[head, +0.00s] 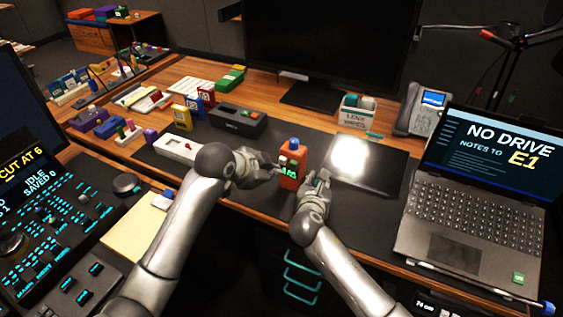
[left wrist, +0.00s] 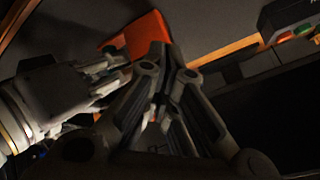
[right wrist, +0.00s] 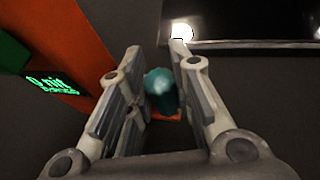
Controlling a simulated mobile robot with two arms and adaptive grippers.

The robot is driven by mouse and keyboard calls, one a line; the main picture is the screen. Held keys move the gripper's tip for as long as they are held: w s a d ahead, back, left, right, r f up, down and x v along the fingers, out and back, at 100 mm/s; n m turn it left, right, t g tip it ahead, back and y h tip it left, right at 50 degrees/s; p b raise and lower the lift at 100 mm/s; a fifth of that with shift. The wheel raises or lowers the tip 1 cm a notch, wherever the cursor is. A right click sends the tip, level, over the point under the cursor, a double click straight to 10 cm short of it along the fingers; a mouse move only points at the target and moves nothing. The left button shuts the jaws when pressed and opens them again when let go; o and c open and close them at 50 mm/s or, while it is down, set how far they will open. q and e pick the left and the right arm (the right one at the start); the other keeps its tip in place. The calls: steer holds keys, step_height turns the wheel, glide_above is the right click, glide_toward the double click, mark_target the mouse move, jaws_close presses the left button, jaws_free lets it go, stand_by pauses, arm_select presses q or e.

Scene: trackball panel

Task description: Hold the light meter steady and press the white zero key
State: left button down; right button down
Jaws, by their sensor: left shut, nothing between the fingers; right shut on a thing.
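The orange light meter (head: 297,156) stands upright on the dark mat, with a blue dome on top and a lit green display. Its display also shows at the left of the right wrist view (right wrist: 55,86). My right gripper (head: 323,176) is at the meter's right side, shut on a teal part (right wrist: 162,85) with orange at its base, apparently the meter's grip. My left gripper (head: 279,172) is shut and empty, close to the meter's left side. In the left wrist view its fingertips (left wrist: 160,95) are together near the orange body. I cannot clearly make out the white zero key.
A lit panel (head: 350,150) lies right of the meter, with a trackball unit (head: 238,121) and a white device (head: 176,148) to the left. A laptop (head: 470,200) stands at the right. The bare mat (head: 255,200) is free in front.

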arm_select(q)
steer(key=s, duration=0.1)
steer(key=s+a, duration=0.1)
steer(key=s, duration=0.1)
steer(key=s+a, duration=0.1)
steer(key=shift+s, duration=0.25)
stand_by(0.7)
steer(key=w+r+v, duration=0.1)
steer(key=v, duration=0.9)
steer(key=shift+w+d+r, duration=0.15)
steer(key=shift+d+r, duration=0.15)
steer(key=shift+r, duration=0.1)
